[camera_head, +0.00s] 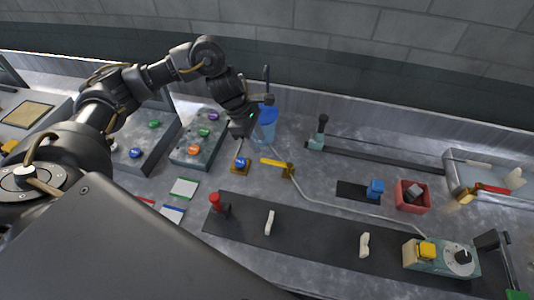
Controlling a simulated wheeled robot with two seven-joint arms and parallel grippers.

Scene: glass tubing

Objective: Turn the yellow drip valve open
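The yellow drip valve (274,163) is near the middle of the bench in the head view. Its bar-shaped handle lies roughly left to right, with a brownish-yellow body at its right end. Thin pale tubing runs from the valve toward the lower right. My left gripper (254,112) is above and to the left of the valve, apart from it, in front of a blue vessel (268,130). It looks dark and small here, and I cannot tell how far its fingers are spread. My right gripper is not in view.
A blue knob on a yellow base (241,163) sits just left of the valve. A red knob (215,200) and pale handles stand on the dark strip (315,233). A black-topped lever (322,125) and a red box (412,196) are to the right. Button panels (197,143) are left.

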